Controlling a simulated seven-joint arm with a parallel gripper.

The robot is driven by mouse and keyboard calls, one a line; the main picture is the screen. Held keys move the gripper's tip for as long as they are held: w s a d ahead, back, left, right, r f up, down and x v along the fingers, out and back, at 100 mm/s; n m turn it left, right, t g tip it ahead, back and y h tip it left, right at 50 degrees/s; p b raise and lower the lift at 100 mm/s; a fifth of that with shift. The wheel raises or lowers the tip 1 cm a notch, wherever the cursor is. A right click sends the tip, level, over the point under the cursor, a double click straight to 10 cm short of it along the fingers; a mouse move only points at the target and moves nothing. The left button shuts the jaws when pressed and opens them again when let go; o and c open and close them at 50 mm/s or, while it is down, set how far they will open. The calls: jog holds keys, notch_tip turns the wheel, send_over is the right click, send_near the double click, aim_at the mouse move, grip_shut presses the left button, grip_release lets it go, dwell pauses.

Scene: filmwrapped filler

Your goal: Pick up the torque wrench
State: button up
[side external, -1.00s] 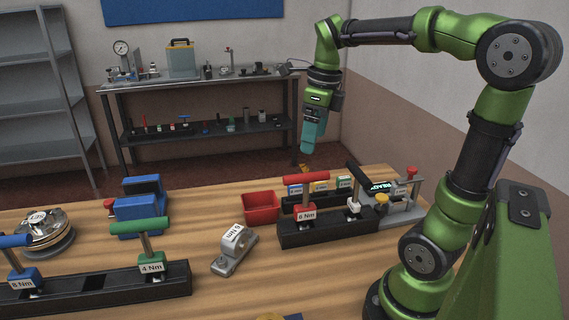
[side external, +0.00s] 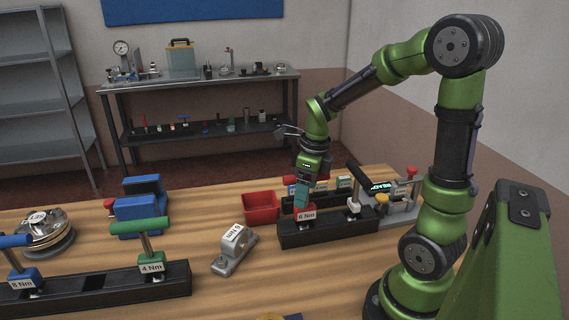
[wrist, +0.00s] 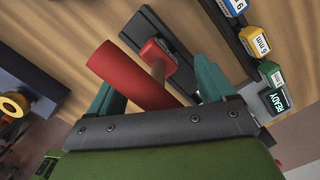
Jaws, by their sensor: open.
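Several T-handled torque wrenches stand upright in dark racks. The red-handled one (side external: 305,214), its label seeming to read 6 Nm, stands in the right rack. My gripper (side external: 302,200) is over it, pointing down, and partly hides its handle. In the wrist view, the red handle (wrist: 122,74) lies between the open teal fingers (wrist: 157,95), with its shaft running to a red head in the rack. Whether a finger touches it cannot be told. A black-handled wrench (side external: 359,180) shares that rack. A green one, 4 Nm (side external: 140,227), and a blue one (side external: 15,241) stand in the left rack.
A red bin (side external: 261,208) and a grey labelled block (side external: 233,248) stand left of the right rack. A fixture with a READY display (side external: 382,187) is close on the right, with small coloured labelled blocks (wrist: 256,42) behind the rack. Front table is mostly clear.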

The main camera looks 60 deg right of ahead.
jog(key=shift+f, duration=0.4)
jog(key=shift+c, duration=0.5)
grip_shut()
